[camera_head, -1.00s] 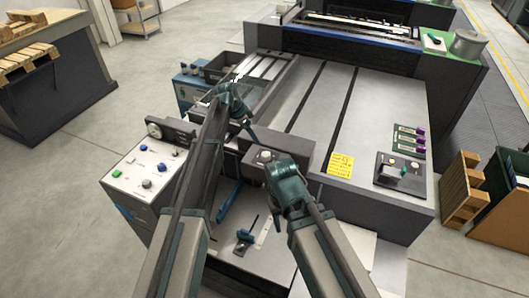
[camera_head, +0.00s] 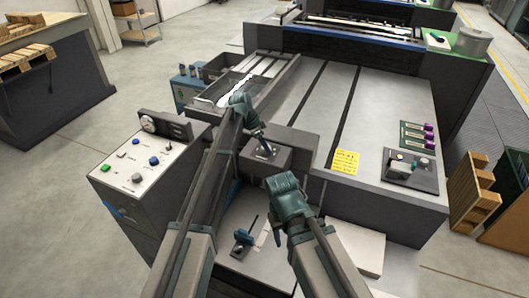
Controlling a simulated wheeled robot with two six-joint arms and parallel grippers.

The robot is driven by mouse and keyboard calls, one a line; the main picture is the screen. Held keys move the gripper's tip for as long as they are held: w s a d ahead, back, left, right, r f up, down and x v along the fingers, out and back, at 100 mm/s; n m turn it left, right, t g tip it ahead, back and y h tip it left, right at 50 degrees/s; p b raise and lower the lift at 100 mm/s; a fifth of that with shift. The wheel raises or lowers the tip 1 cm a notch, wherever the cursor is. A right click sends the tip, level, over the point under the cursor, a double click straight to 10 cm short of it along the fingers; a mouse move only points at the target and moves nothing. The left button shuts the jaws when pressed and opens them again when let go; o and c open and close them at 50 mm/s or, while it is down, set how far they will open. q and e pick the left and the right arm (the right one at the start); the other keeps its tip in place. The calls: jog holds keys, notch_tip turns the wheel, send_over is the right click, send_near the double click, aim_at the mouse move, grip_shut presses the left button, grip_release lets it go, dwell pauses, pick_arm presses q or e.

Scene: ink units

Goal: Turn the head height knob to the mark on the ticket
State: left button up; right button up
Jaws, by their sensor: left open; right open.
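A grey box (camera_head: 283,160) stands at the near edge of the press bed; the knob on its top is mostly hidden by my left gripper. My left gripper (camera_head: 264,149) is open, pointing down at the box top, its fingers at the knob. I cannot tell whether they touch it. The yellow ticket (camera_head: 344,162) lies on the bed to the right; its writing is too small to read. My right gripper (camera_head: 279,182) is just in front of the box, lower in the picture, apart from the knob; its fingers are mostly hidden behind its wrist.
A control panel (camera_head: 150,165) with coloured buttons and a gauge stands at left. A small unit with a grey knob (camera_head: 402,168) and purple-ended cartridges (camera_head: 427,144) lie at right. The bed between is clear.

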pick_arm(q)
jog(key=shift+d+f, duration=0.15)
jog(key=shift+f, duration=0.25)
pick_arm(e)
jog(key=shift+f, duration=0.35)
pick_arm(q)
grip_shut()
